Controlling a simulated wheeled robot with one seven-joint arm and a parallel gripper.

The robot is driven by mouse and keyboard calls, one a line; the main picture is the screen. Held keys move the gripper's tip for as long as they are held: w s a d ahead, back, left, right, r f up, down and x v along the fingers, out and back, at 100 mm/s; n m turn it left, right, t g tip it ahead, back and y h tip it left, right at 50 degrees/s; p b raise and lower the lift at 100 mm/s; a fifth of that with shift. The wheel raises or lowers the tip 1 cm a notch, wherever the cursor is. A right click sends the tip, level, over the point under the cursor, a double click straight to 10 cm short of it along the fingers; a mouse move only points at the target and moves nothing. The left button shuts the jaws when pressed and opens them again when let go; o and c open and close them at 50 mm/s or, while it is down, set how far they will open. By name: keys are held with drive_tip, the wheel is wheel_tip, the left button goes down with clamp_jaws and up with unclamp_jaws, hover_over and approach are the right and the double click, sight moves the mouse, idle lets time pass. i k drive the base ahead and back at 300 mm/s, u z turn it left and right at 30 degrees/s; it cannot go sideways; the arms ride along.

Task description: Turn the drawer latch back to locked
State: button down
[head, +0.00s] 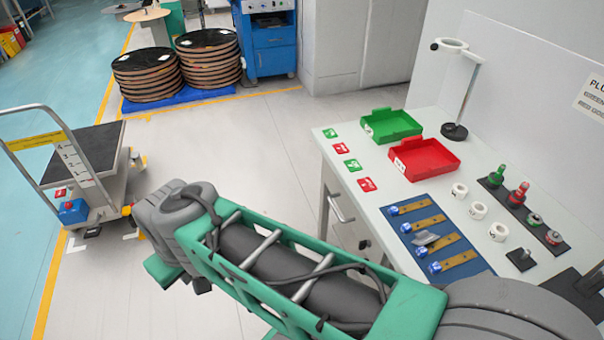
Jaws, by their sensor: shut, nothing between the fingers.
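The white workbench (360,140) on the right has a drawer front on its left side with a grey bar handle (341,207). A small dark fitting (364,244) shows low beside the drawer front, close to my arm. It is too small to tell whether it is the latch or which way it is turned. My green and grey arm crosses the lower middle of the head view and hides the lower part of the bench front. My gripper is not visible in this view.
Green (391,125) and red (425,159) trays stand on the bench. A blue mat (462,225) holds several brown strips with blue ends. A stand (455,131) rises behind. A cart (92,150) is on the left. Floor is clear between cart and bench.

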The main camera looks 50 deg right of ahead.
sight(364, 244)
drive_tip(key=z, duration=1.75)
drive_tip(key=k, duration=1.05)
drive_tip(key=u, duration=1.8)
drive_tip(key=i, duration=0.95)
drive_tip(key=z, duration=0.6)
drive_tip(key=i, duration=0.85)
drive_tip(key=z, duration=0.85)
